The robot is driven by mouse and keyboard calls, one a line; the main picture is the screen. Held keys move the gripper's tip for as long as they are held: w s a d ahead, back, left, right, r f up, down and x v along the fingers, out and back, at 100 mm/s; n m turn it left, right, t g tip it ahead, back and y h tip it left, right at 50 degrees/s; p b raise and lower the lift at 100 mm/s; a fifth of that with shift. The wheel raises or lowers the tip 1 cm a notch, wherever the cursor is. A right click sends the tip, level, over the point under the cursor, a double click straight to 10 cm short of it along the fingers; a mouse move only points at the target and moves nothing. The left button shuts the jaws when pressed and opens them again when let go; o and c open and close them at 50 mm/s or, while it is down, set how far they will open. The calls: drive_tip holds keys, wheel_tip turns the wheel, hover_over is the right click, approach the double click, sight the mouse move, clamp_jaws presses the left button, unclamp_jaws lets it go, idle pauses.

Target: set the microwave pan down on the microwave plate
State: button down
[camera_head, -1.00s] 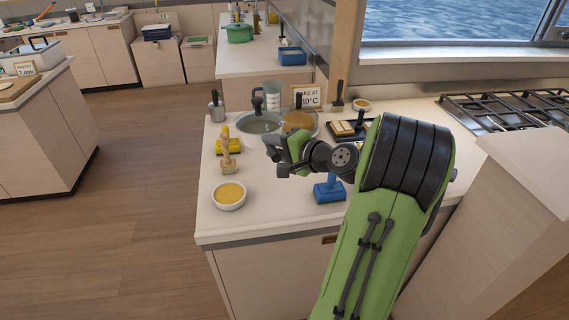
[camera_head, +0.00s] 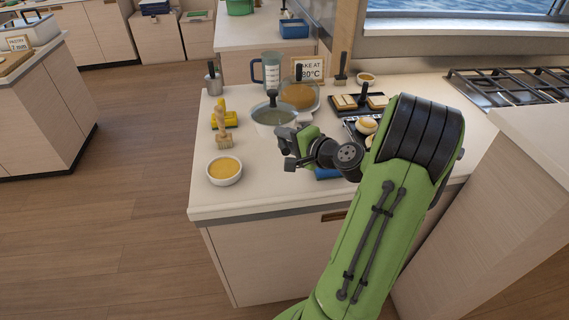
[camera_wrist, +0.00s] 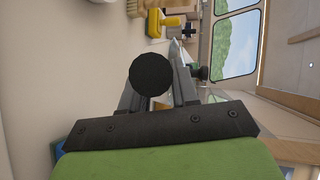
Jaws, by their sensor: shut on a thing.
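The pan (camera_head: 272,117), a pale round vessel with greyish contents, is near the middle of the counter, beside the gripper's tip. A dark upright handle overlaps it. My gripper (camera_head: 289,147) is shut; in the wrist view a black round handle end (camera_wrist: 152,75) sits between its fingers, apparently the pan's. Most of the pan is hidden in the wrist view. I cannot tell whether its base touches the counter. A round clear-rimmed dish (camera_head: 314,105) with an orange-brown middle is behind the pan to the right; I cannot tell whether it is the microwave plate.
A clear jug (camera_head: 271,70) and a sign (camera_head: 311,68) stand behind. A yellow block (camera_head: 224,118), a brush (camera_head: 222,134) and a white bowl (camera_head: 224,173) are left. Dark trays (camera_head: 358,104) and a blue item (camera_head: 325,173) are right.

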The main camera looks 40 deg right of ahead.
wheel_tip(320, 180, down, 7)
drive_tip(key=shift+r+b, duration=0.1)
drive_tip(key=shift+b, duration=0.8)
drive_tip(key=c, duration=0.8)
unclamp_jaws()
drive_tip(key=shift+c, duration=0.2)
drive_tip(key=shift+s+f, duration=0.2)
drive_tip(key=p+v, duration=0.1)
drive_tip(key=v, duration=1.4)
drive_tip(key=shift+s+r+p, duration=0.2)
drive_tip(key=shift+r+p, duration=0.05)
drive_tip(key=shift+p, duration=0.1)
